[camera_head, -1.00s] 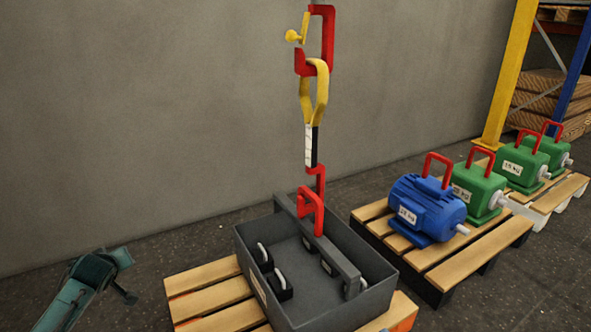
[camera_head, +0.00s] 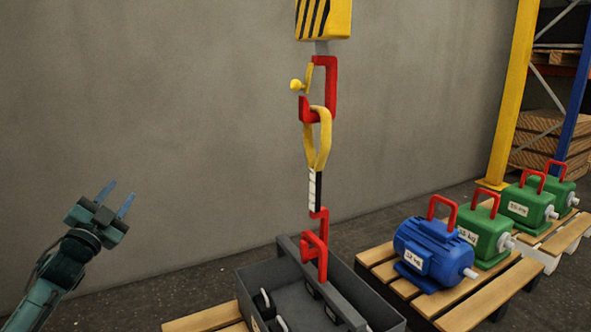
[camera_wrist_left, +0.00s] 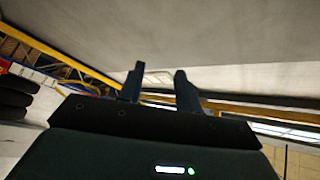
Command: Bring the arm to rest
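My left gripper (camera_head: 116,196) is raised in front of the grey wall, at the left of the head view. Its two blue fingers are apart with nothing between them. It is well to the left of the hanging hook and the grey bin, touching neither. In the left wrist view the two dark fingers (camera_wrist_left: 157,82) also stand apart and empty. My right gripper is in neither view.
A red hook (camera_head: 331,85) hangs under a yellow-black block (camera_head: 324,18). A yellow sling (camera_head: 318,135) and lower red hook run down to the grey bin's (camera_head: 258,290) crossbar. A blue motor (camera_head: 428,256) and several green ones (camera_head: 484,236) stand on pallets at right.

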